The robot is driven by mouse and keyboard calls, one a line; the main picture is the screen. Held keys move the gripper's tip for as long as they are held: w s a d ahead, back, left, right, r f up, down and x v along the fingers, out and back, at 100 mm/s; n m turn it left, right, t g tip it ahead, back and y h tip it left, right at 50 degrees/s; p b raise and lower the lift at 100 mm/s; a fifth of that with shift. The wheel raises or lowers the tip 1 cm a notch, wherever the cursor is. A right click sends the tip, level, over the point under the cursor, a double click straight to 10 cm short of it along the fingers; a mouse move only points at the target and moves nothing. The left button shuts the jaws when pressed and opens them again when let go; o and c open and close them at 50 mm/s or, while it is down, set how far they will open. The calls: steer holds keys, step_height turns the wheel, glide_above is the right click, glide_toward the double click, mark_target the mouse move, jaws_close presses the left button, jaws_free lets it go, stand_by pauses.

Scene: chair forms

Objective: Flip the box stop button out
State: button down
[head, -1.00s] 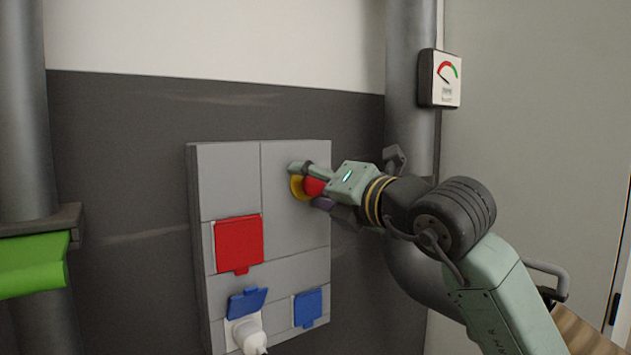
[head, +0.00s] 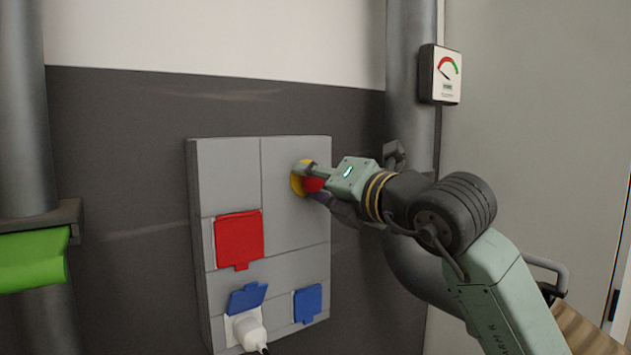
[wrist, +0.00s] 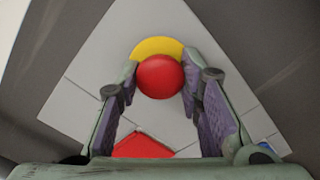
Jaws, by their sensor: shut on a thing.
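The red stop button (wrist: 160,77) sits on a round yellow base (wrist: 158,46) on the upper right part of the grey box (head: 228,170). In the head view the red button (head: 314,184) and yellow base (head: 296,180) are partly hidden by my gripper. My gripper (head: 311,181) reaches the button from the right. In the wrist view my gripper (wrist: 160,84) has one finger on each side of the red button, with both tips against its edges. It is shut on the button.
Below on the box are a red flap cover (head: 239,240), a raised blue flap (head: 248,299) with a white plug (head: 250,329), and a closed blue cover (head: 308,303). A grey pipe (head: 410,90) with a gauge (head: 440,75) stands at right. A green thing (head: 32,262) is at left.

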steer(key=shift+s+d, duration=0.1)
steer(key=shift+s+d+f+b, duration=0.15)
steer(key=shift+s+d+b, duration=0.1)
steer(key=shift+b, duration=0.2)
steer(key=shift+s+d+b, duration=0.2)
steer(key=shift+s+b, duration=0.1)
steer(key=shift+s, duration=0.15)
steer(key=c, duration=1.5)
jaws_free()
steer(key=shift+o, duration=1.4)
steer(key=shift+s+d, duration=0.1)
steer(key=shift+d, duration=0.05)
steer(key=shift+o, duration=0.6)
